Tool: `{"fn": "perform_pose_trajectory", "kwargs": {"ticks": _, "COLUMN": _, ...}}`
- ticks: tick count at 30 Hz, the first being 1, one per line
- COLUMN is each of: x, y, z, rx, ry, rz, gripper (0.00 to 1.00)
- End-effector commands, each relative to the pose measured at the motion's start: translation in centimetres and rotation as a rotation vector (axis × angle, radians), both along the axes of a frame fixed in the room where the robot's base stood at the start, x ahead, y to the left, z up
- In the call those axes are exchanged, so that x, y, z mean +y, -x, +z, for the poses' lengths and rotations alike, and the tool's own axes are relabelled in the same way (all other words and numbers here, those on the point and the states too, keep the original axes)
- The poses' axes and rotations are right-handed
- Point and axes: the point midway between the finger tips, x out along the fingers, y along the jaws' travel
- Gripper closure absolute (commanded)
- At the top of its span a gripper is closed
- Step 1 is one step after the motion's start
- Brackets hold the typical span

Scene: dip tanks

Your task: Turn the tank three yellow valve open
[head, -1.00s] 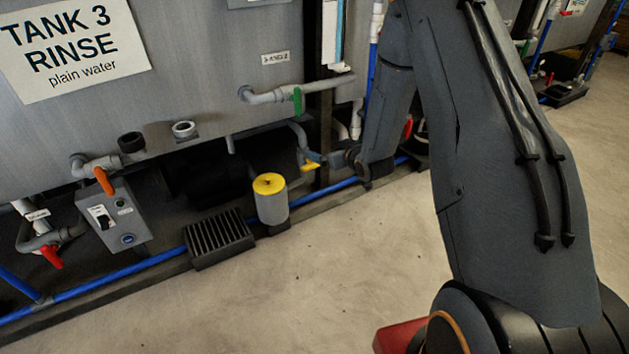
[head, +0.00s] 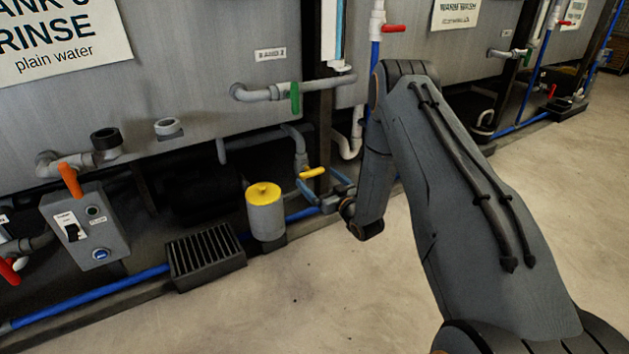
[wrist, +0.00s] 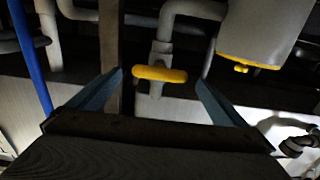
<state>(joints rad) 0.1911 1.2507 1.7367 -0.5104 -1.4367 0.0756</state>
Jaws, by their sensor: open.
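The yellow valve handle (head: 312,172) sits on a grey pipe (head: 299,146) below the tank three wall. In the wrist view the handle (wrist: 160,74) lies crosswise on its grey valve body, just beyond and between my fingertips. My gripper (wrist: 160,90) is open and empty, with one blue-grey finger on each side of the handle. No contact with the handle shows. In the head view my gripper (head: 314,186) is low beside the handle, partly hidden by my wrist.
A yellow-topped grey canister (head: 266,214) stands close left of the valve; it also shows in the wrist view (wrist: 262,28). A green-handled valve (head: 295,98) is above. A black grate (head: 206,258), a control box (head: 86,228) and a blue pipe (head: 110,292) lie left. Front floor is clear.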

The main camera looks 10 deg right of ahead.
Motion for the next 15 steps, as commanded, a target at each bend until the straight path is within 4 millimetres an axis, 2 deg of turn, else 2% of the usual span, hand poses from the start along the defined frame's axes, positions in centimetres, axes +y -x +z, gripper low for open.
{"fn": "perform_pose_trajectory", "kwargs": {"ticks": 1, "x": 0.3, "y": -0.8, "z": -0.1, "rx": -0.003, "ry": 0.001, "rz": 0.002, "gripper": 0.03}}
{"fn": "perform_pose_trajectory", "kwargs": {"ticks": 6, "x": 0.8, "y": -2.4, "z": 0.0, "rx": -0.001, "ry": 0.001, "rz": 0.001, "gripper": 0.03}}
{"fn": "perform_pose_trajectory", "kwargs": {"ticks": 15, "x": 0.9, "y": -2.8, "z": 0.1, "rx": 0.0, "ry": 0.0, "rz": -0.001, "gripper": 0.03}}
